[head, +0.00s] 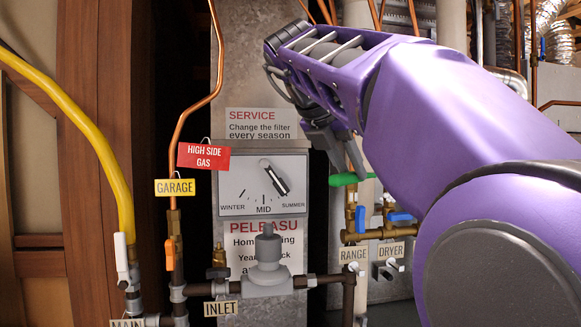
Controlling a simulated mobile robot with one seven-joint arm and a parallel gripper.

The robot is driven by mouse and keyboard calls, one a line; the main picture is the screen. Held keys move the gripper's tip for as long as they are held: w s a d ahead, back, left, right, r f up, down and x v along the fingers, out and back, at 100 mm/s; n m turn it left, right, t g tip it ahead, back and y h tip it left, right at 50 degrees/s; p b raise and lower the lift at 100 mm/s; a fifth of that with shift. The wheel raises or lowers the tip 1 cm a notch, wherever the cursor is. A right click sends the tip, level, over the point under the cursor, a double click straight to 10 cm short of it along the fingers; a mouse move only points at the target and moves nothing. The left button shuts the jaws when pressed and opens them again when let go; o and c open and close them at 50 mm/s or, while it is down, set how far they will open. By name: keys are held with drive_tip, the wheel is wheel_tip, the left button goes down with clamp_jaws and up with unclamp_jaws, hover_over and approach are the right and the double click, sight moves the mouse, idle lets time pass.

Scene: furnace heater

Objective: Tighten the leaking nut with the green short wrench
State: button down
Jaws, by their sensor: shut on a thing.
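My gripper (350,163) points down at the upper middle of the head view, in front of the pipework. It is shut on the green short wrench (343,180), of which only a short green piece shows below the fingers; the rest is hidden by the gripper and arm. Brass fittings (351,222) sit just below the wrench, above the RANGE tag (353,255). I cannot tell whether the wrench touches anything there. No leak shows, so I cannot tell which nut is the leaking one.
A grey regulator (268,268) sits on the horizontal pipe, with a dial panel (262,187) above it. A yellow hose (75,118), a copper pipe (198,105) and a red tag (204,156) stand at left. Blue valve handles (361,219) crowd the right, where my arm covers much of the view.

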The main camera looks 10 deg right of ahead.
drive_tip(key=shift+w+d, duration=1.1)
drive_tip(key=shift+d, duration=0.2)
drive_tip(key=shift+w+d, duration=1.1)
drive_tip(key=shift+d, duration=0.15)
drive_tip(key=shift+f+b, duration=0.9)
drive_tip(key=shift+f, duration=0.25)
drive_tip(key=shift+r, duration=0.1)
drive_tip(key=w+a+m+g+p, duration=0.1)
drive_tip(key=w+a+m+g+h, duration=0.1)
drive_tip(key=w+m, duration=0.1)
drive_tip(key=shift+w+a+m+h+p, duration=0.1)
drive_tip(key=shift+w+m+h+p, duration=0.1)
drive_tip(key=shift+m+h+p, duration=0.15)
